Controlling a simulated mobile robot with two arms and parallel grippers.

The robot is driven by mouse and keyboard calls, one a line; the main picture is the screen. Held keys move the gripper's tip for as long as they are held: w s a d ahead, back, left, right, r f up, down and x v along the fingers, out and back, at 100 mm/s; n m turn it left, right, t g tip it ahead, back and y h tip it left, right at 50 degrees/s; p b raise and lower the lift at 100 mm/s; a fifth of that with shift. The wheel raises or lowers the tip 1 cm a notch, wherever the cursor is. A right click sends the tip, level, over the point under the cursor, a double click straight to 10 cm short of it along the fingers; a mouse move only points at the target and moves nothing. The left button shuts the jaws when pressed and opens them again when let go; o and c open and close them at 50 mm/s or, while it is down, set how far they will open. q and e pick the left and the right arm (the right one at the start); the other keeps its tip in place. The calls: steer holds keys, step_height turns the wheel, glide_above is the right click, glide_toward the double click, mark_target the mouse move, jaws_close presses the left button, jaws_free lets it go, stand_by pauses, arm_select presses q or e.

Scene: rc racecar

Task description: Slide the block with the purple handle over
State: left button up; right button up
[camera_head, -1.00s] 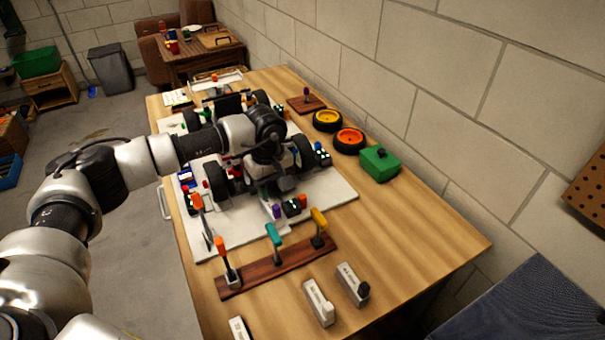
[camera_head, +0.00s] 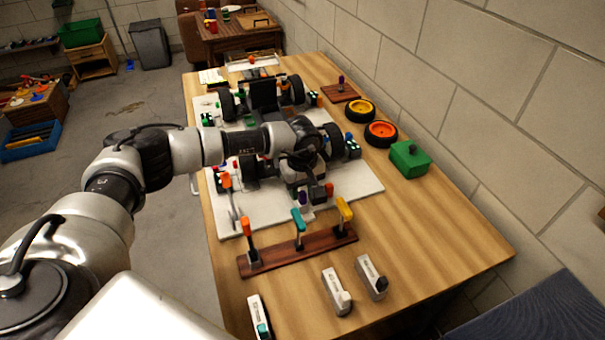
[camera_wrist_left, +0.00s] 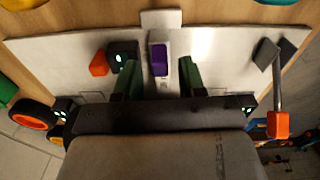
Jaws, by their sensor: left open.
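The block with the purple handle (camera_wrist_left: 160,61) has a pale body and stands on the white board (camera_wrist_left: 213,45). In the head view, only a little of its purple handle (camera_head: 303,199) shows beside my left gripper (camera_head: 304,189). In the left wrist view, the open left gripper (camera_wrist_left: 160,80) has one green finger on each side of the block's near part. Gaps show between the fingers and the handle. The right gripper is not in view.
A wooden rack (camera_head: 300,250) with orange, teal and yellow-handled tools stands in front of the board. The car (camera_head: 263,98) is behind my arm. A green box (camera_head: 409,158) and two wheels (camera_head: 381,133) lie right.

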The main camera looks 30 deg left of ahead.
mark_target(304, 205)
arm_select(q)
steer(key=shift+f, duration=2.25)
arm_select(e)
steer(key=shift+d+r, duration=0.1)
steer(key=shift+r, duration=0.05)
arm_select(q)
jaws_close()
steer(key=shift+s+d, duration=0.3)
steer(key=shift+d, duration=0.1)
steer(key=shift+s+d+r, duration=0.1)
steer(key=shift+s+d, duration=0.2)
steer(key=shift+s, duration=0.1)
steer(key=shift+o, duration=1.6)
jaws_free()
steer(key=shift+w, duration=0.15)
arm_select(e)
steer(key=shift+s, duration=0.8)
